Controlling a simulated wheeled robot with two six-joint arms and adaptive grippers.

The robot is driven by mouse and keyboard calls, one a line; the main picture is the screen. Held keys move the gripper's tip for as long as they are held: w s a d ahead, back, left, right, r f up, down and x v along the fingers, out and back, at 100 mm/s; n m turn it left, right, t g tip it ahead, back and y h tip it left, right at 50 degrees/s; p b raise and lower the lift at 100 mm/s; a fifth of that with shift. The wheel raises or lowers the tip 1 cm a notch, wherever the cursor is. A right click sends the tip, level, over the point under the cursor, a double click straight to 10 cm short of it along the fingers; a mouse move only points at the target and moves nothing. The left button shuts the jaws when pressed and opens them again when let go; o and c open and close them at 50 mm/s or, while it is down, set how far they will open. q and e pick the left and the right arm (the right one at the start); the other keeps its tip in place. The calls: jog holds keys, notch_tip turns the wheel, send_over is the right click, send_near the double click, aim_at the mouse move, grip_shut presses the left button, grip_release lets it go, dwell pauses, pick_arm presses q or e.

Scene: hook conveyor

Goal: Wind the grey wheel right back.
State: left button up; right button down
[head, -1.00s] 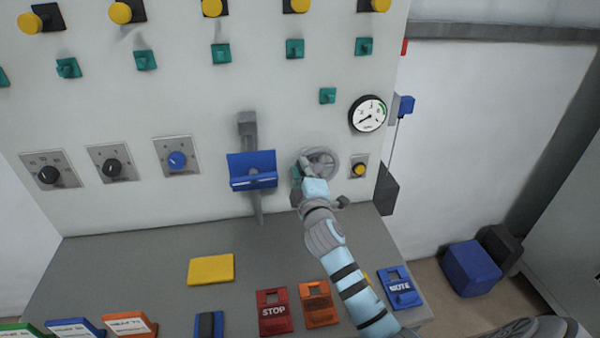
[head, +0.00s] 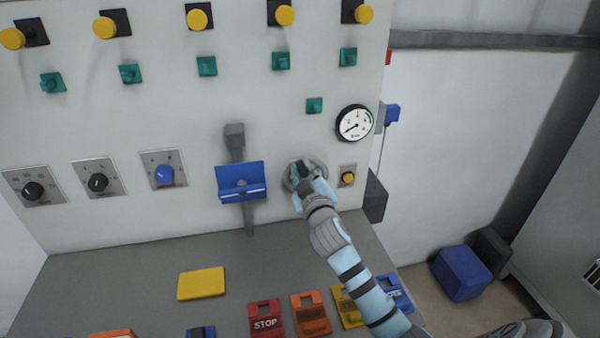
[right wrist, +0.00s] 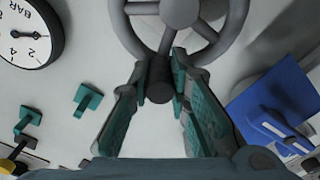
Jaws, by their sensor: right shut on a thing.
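The grey wheel (head: 290,180) is a round handwheel on the panel, right of the blue bracket. My right gripper (head: 303,174) is in front of it and hides part of its rim and spokes. In the right wrist view the wheel (right wrist: 236,25) shows its hub and spokes at the top. A dark round handle (right wrist: 160,80) stands out from its rim. The teal-padded fingers of my right gripper (right wrist: 160,72) are closed on this handle, one on each side. My left gripper is not in view.
A blue bracket (head: 241,183) on a grey lever is close left of the wheel. A yellow button (head: 348,178) and a round gauge (head: 354,124) are to the right. A sloping desk with a yellow plate (head: 201,284) and coloured switches lies below.

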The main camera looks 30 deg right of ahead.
dwell(0.4)
jog(key=c, duration=1.5)
grip_release()
jog(key=shift+d, duration=0.1)
jog(key=v, duration=1.2)
